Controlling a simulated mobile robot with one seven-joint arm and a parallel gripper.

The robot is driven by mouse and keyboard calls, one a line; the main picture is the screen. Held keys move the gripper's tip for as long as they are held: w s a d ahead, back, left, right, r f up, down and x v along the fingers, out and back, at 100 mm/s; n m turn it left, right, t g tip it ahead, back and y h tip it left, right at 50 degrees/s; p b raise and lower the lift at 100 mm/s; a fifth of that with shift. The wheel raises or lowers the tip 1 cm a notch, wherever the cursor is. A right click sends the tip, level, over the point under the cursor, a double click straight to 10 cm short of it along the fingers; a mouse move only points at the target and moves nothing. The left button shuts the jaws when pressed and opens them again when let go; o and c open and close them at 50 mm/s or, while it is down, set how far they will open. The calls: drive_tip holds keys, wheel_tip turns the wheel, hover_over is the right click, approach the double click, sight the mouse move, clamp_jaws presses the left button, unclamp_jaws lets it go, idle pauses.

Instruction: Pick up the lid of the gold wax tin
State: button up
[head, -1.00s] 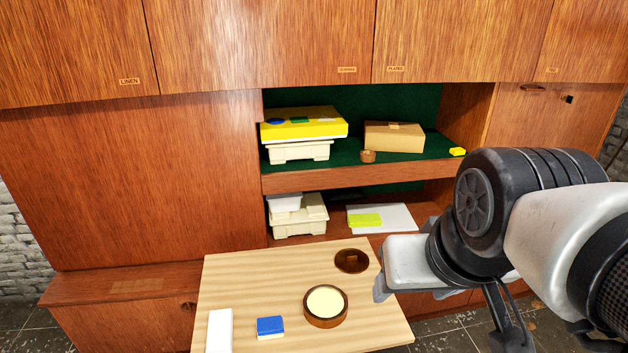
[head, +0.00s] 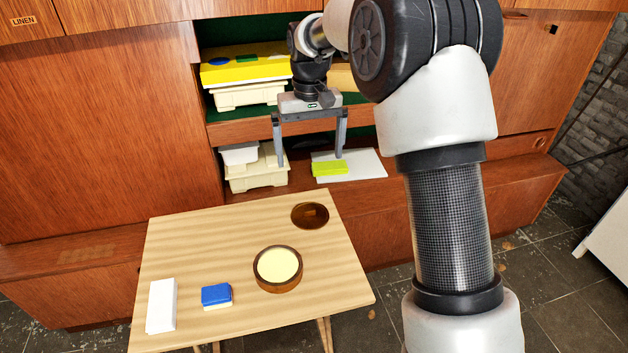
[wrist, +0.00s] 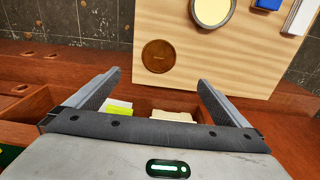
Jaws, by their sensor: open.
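The round brown wax tin (head: 277,284) stands uncovered on the light wooden table, with pale yellow wax inside. Its lid appears to be the flat dark brown disc (head: 310,215) with a small raised piece in its middle, lying apart from the tin near the table's back right corner. The lid also shows in the wrist view (wrist: 158,56), just beyond the fingertips and roughly between them. My gripper (head: 310,160) is open and empty, fingers pointing down. In the head view it appears above and behind the lid, touching nothing.
On the wooden table (head: 190,245) are a blue-topped block (head: 216,295) and a white block (head: 161,306). Behind it, the wall unit's lower shelf holds a cream box (head: 257,172) and a lime block (head: 329,168) on a white sheet. The table around the lid is clear.

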wheel_tip(320, 180, down, 4)
drive_tip(key=w, duration=0.2)
drive_tip(key=b, duration=0.3)
hover_over(310, 210)
drive_tip(key=f, duration=1.1)
drive_tip(key=shift+a, duration=0.2)
drive_tip(key=shift+s+d+f+b, duration=0.1)
drive_tip(key=shift+f+b, duration=0.35)
drive_tip(key=shift+f, duration=1.05)
drive_tip(key=shift+d+f+b, duration=0.1)
drive_tip(key=shift+f+b, duration=0.35)
drive_tip(key=shift+f, duration=1)
drive_tip(key=shift+r, duration=0.1)
drive_tip(key=c, duration=0.9)
